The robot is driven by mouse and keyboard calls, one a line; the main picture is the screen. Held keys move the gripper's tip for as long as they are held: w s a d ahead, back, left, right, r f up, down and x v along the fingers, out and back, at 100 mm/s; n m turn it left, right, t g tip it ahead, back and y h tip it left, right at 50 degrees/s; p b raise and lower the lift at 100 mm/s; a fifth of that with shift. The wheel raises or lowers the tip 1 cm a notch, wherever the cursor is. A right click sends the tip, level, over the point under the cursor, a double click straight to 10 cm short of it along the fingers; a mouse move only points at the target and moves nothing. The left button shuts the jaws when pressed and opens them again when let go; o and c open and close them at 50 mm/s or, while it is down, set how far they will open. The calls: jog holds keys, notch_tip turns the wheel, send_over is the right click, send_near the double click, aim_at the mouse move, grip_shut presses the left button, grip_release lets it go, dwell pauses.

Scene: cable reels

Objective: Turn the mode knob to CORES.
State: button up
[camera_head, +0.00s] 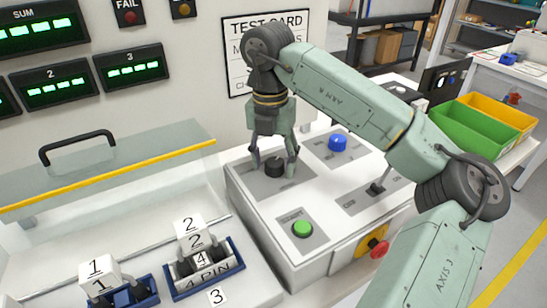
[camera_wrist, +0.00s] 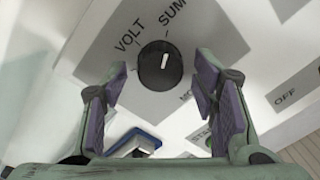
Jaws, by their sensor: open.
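The mode knob (camera_head: 274,167) is a round black knob on a grey plate on the sloped white control box. The wrist view shows the knob (camera_wrist: 158,70) from above, with a white pointer line and the labels VOLT and SUM around it. The line lies nearly upright in that picture, near the SUM side. I see no CORES label. My gripper (camera_head: 274,158) points down over the knob. In the wrist view my gripper (camera_wrist: 162,78) is open, one finger on each side of the knob, with gaps visible. I cannot tell whether the fingertips are down at knob height.
The same box bears a blue button (camera_head: 337,143), a green button (camera_head: 302,229), a toggle switch (camera_head: 375,188) and a red stop button (camera_head: 378,248) on its front. A clear cover with a black handle (camera_head: 77,146) and blue connector holders (camera_head: 205,270) are to the left.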

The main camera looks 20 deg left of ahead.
jog(key=shift+c, duration=0.5)
jog(key=c, duration=1.1)
jog(key=shift+o, duration=0.2)
